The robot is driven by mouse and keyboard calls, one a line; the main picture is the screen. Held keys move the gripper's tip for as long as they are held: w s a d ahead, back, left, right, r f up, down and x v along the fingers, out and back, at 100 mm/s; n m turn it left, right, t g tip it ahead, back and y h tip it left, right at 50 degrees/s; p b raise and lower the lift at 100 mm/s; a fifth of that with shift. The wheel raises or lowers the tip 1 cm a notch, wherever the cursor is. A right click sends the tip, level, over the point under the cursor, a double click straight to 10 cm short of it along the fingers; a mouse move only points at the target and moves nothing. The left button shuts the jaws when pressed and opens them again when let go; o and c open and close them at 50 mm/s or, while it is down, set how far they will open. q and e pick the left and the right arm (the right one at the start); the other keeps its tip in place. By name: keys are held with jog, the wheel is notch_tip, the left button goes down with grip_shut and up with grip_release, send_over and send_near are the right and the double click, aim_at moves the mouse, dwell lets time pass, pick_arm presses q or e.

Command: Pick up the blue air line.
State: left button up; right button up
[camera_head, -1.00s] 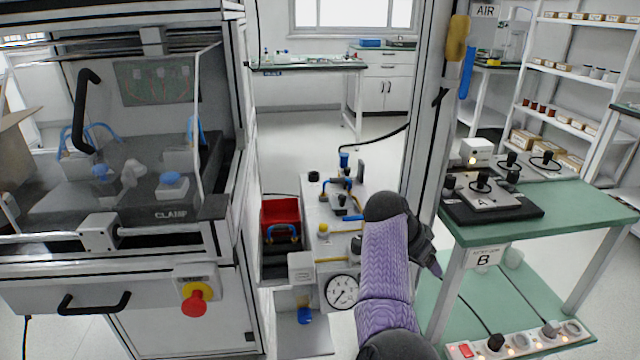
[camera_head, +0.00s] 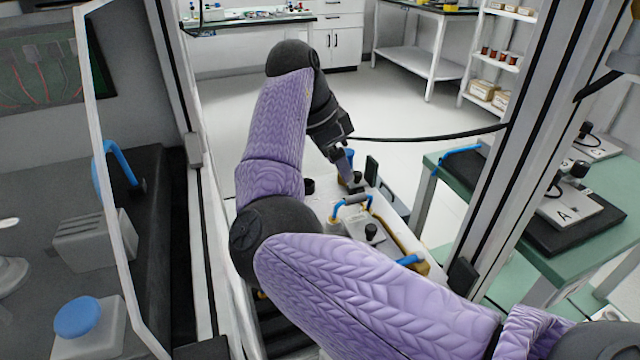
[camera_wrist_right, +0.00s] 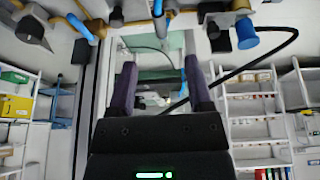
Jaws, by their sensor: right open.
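Several blue pieces show, and I cannot tell which one is the air line. A curved blue tube (camera_head: 352,202) sits on the white unit with the black knobs. A short blue stub (camera_head: 408,260) is nearer on that unit. Another blue tube (camera_head: 460,155) shows at the corner of the green table. My right gripper (camera_head: 345,168) is over the far end of the unit, pointing down. In the wrist view its fingers (camera_wrist_right: 160,85) are apart with nothing held between them. There a blue cylinder (camera_wrist_right: 247,33) and a bent blue tube (camera_wrist_right: 80,26) lie beyond the fingertips. My left gripper is out of view.
A black hose (camera_head: 430,138) runs from near my gripper to the right. A pale upright post (camera_head: 520,150) stands between the unit and the green table (camera_head: 585,232). A clear-sided enclosure (camera_head: 115,180) is at the left. Open floor (camera_head: 400,105) lies behind.

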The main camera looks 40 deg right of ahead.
aim_at(353, 196)
jog(key=shift+d+f, duration=0.1)
jog(key=shift+f, duration=0.35)
jog(key=b+x, duration=0.6)
jog(key=x, duration=0.3)
jog(key=shift+f+b, duration=0.2)
jog(key=shift+b, duration=0.2)
jog(key=shift+s+r, duration=0.1)
jog(key=shift+r, duration=0.15)
jog(key=shift+c, duration=0.7)
jog(key=c, duration=0.5)
jog(key=shift+c, duration=1.1)
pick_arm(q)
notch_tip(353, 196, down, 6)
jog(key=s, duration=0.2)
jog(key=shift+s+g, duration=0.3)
pick_arm(e)
grip_shut()
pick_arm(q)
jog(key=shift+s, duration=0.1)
